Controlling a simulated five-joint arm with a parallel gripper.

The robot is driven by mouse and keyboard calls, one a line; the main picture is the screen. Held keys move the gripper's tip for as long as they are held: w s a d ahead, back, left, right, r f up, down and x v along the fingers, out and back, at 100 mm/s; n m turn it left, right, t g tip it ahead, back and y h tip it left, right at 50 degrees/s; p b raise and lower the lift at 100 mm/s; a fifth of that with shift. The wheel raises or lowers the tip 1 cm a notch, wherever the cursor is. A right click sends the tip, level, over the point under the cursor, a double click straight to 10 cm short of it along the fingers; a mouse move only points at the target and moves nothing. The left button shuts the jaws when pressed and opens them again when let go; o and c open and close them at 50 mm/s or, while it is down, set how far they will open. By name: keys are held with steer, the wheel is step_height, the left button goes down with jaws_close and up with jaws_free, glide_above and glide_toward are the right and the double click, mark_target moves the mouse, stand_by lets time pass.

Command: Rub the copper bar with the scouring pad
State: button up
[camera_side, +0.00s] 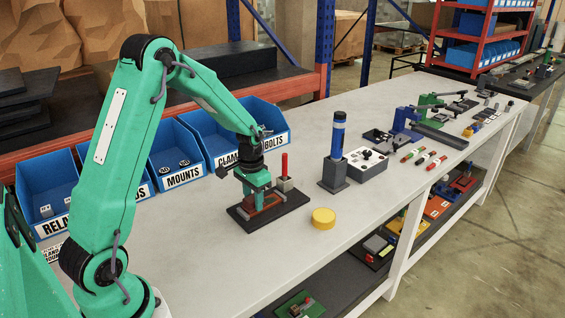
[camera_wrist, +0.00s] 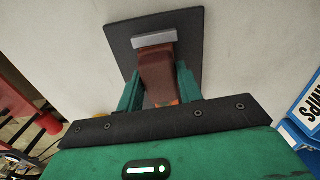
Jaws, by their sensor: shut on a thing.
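My gripper (camera_side: 257,196) points down over a dark base plate (camera_side: 240,220) on the bench. In the wrist view its two green fingers (camera_wrist: 158,92) are shut on a brown-red block, which I take to be the scouring pad (camera_wrist: 158,72). The pad lies over the copper bar, or just above it; I cannot tell whether they touch. A small orange patch of the copper bar (camera_wrist: 172,103) shows near the fingers. The fingers hide much of the pad and bar in the side view. A grey end block (camera_wrist: 154,40) stands at the bar's far end.
Blue bins (camera_side: 178,155) line the back edge. The bench front is clear.

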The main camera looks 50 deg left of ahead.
mark_target(274, 197)
steer(key=shift+w+f, duration=0.3)
steer(key=shift+w, duration=0.15)
steer(key=shift+w+r, duration=0.1)
steer(key=shift+w, duration=2.5)
steer(key=shift+w+r, duration=0.15)
steer(key=shift+w, duration=1.15)
jaws_close()
steer(key=shift+s+f, duration=0.25)
steer(key=shift+s, duration=3.35)
steer(key=shift+s+f, duration=0.15)
steer(key=shift+s, duration=0.5)
steer(key=shift+s+f, duration=0.15)
steer(key=shift+s, duration=0.45)
steer(key=shift+s+r, duration=0.2)
steer(key=shift+s, duration=0.7)
steer(key=shift+w+r, duration=0.2)
steer(key=shift+r, duration=4.05)
steer(key=shift+f, duration=0.1)
